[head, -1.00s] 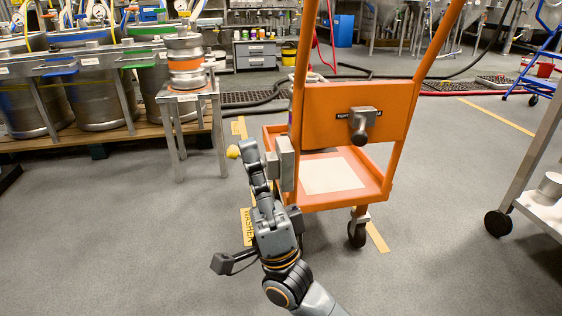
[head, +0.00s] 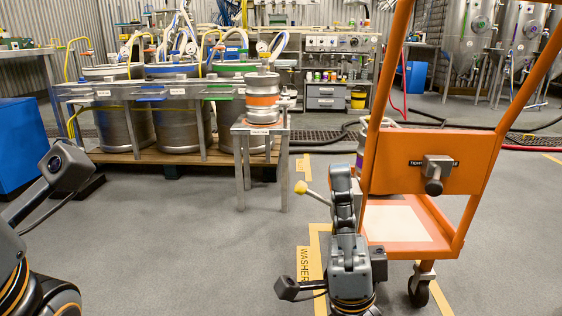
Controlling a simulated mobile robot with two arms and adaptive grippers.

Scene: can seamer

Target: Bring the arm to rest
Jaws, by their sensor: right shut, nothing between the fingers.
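My right gripper (head: 341,172) reaches up from the bottom of the head view, in front of the left side of an orange trolley (head: 435,180). Its fingers are shut and show nothing between them. It overlaps the trolley's left edge in the picture; I cannot tell whether they touch. Part of my left arm shows at the lower left edge, but its fingers are out of view.
A yellow knob (head: 300,187) on a thin rod shows just left of my right gripper. A small metal stand (head: 262,129) bears a keg with an orange band (head: 262,100). Several large kegs stand on a pallet (head: 190,156) behind. The grey floor at left centre is clear.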

